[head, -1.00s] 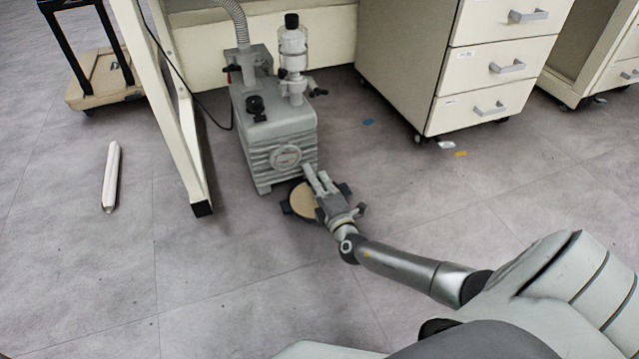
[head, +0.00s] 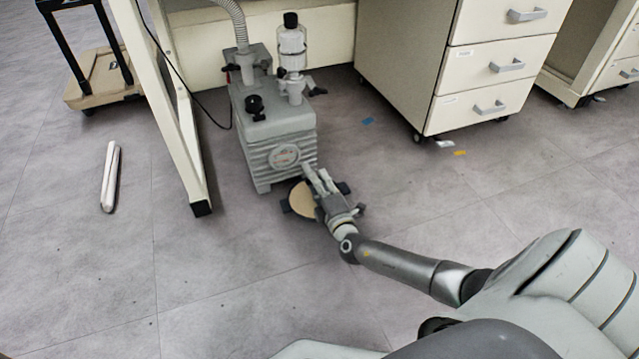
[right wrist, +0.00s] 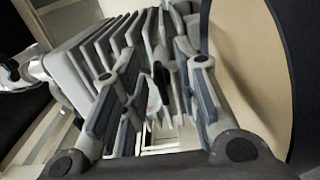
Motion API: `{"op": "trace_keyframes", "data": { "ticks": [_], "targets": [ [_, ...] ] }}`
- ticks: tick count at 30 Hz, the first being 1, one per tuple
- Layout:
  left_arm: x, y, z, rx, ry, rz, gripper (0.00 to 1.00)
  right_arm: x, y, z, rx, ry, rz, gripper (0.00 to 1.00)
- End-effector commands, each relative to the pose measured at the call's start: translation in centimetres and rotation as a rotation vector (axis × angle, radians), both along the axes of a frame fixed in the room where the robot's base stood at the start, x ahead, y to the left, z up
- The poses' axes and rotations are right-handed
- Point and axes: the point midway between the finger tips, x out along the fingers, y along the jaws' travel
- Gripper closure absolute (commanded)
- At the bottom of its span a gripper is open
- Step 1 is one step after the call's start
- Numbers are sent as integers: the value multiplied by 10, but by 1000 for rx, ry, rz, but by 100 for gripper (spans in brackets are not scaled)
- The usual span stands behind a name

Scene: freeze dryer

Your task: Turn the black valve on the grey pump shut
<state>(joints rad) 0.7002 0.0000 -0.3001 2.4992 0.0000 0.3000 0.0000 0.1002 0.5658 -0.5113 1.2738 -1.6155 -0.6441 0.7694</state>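The grey pump (head: 280,130) stands on the floor under the bench. A black knob-like valve (head: 254,105) sits on its top face, and black handles show on its left port (head: 230,68) and right port (head: 318,91). My right gripper (head: 315,172) is low in front of the pump's lower right corner, below and apart from the top valve. Its two fingers are apart with nothing held. In the right wrist view the open fingers (right wrist: 158,68) point toward the pump's ribbed side (right wrist: 100,45); whether they touch it I cannot tell. My left gripper is out of view.
A tan, dark-rimmed disc (head: 302,199) is close beside my right gripper. A cream bench leg (head: 180,130) stands left of the pump, a drawer cabinet (head: 440,75) to the right. A white bar (head: 110,178) lies on the left floor. The front floor is clear.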

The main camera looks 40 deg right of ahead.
Motion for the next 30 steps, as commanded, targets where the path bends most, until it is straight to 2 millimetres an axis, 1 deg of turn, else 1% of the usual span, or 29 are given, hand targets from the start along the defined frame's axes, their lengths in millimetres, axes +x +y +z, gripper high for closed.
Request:
{"op": "trace_keyframes", "data": {
  "ticks": [4, 7, 18, 21, 25, 30],
  "targets": [
    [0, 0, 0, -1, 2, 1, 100, -5, 1, -1, 0, 1, 1, 71],
    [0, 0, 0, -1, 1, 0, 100, -16, 4, -1, 0, 1, 1, 71],
    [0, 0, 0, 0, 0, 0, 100, -87, 21, -1, 1, 3, 0, 71],
    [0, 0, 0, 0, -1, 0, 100, -101, 24, -1, -1, 2, 1, 71],
    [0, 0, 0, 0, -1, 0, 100, -113, 27, 0, -1, 1, 0, 71],
    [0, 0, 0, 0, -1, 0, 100, -117, 28, 0, -1, 0, -1, 71]
  ]
}}
